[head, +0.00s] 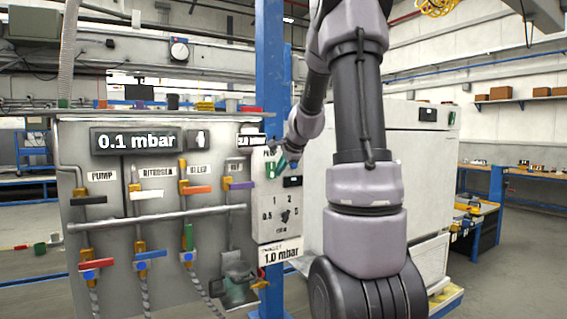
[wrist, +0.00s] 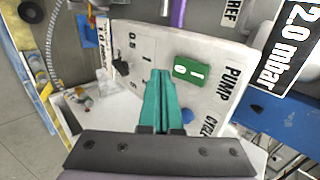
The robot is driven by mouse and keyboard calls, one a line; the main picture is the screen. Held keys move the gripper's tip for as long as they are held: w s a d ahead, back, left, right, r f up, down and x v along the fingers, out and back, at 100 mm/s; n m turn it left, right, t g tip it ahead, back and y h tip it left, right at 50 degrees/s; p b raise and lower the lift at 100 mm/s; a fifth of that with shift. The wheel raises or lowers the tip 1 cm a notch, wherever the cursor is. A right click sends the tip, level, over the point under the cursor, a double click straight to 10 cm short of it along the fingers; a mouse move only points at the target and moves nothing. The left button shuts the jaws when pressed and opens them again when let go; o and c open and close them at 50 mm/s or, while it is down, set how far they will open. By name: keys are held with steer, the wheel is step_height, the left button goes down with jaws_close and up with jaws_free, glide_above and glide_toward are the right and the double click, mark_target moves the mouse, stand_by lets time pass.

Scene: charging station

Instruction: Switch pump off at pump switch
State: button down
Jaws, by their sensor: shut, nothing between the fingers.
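The pump switch (wrist: 188,72) is a green rocker marked 0 and I on a white control panel (wrist: 215,60), under the PUMP label (wrist: 231,84). Which side of it is pressed in I cannot tell. In the head view the switch (head: 270,170) shows small and green at the panel's upper left. My gripper (wrist: 158,76) has teal fingers closed together with nothing between them. In the wrist view its tips appear just beside the switch, on the dial side; whether they touch the panel I cannot tell. In the head view my gripper (head: 282,163) is in front of the panel's upper part.
The panel also carries a blue button (wrist: 187,117) and a black dial (wrist: 122,67). To the left stands a pipe board with valves (head: 150,215) and a display reading 0.1 mbar (head: 136,141). A blue post (head: 270,60) rises behind the panel. A white cabinet (head: 425,160) stands right.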

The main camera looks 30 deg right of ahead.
mark_target(271, 174)
steer(key=w+f, duration=0.1)
steer(key=w, duration=0.3)
steer(key=w+f, duration=0.1)
steer(key=w, duration=0.1)
steer(key=shift+a+f, duration=0.1)
steer(key=shift+f, duration=0.2)
steer(key=shift+w+f, duration=0.2)
steer(key=shift+w, duration=0.15)
steer(key=shift+r, duration=0.1)
steer(key=shift+r, duration=0.8)
